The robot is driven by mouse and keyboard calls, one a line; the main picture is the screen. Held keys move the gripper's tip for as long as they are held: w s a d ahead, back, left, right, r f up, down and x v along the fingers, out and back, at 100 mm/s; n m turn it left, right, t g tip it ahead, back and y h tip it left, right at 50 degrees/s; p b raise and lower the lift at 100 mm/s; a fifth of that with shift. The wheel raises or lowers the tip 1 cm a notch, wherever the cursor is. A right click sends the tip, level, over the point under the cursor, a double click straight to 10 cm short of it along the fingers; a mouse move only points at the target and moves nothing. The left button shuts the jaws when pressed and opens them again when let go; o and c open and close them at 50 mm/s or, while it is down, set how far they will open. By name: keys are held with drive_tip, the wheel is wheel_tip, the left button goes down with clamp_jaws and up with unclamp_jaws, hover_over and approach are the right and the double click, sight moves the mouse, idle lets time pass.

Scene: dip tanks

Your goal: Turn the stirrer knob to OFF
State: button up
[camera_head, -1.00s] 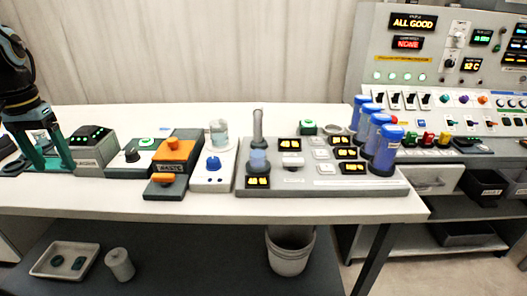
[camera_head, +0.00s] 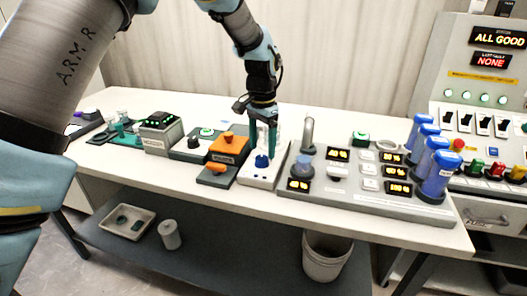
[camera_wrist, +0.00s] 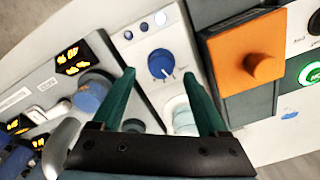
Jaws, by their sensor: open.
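The stirrer knob is a round blue knob (camera_head: 262,162) on the front of a white stirrer unit (camera_head: 252,176). In the wrist view the blue knob (camera_wrist: 161,64) has a white pointer mark and sits on the white panel (camera_wrist: 150,30), beyond and between my fingertips. My gripper (camera_head: 266,150) is open, points down above the stirrer unit, and has two green fingers. In the wrist view my gripper (camera_wrist: 158,75) has one finger on each side of the knob. I cannot tell whether the fingers touch it. A clear beaker (camera_wrist: 182,115) is partly hidden behind the gripper.
An orange-topped waste box (camera_head: 227,148) stands close to the left of the stirrer. A grey console (camera_head: 345,188) with amber displays, a metal spout (camera_head: 307,133) and blue cylinders (camera_head: 437,175) stands to the right. A narrow strip of white table in front is clear.

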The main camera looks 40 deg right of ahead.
sight(262, 157)
drive_tip(key=shift+a+f+p, duration=0.1)
drive_tip(key=shift+f+p, duration=0.25)
drive_tip(key=shift+f, duration=1.4)
clamp_jaws()
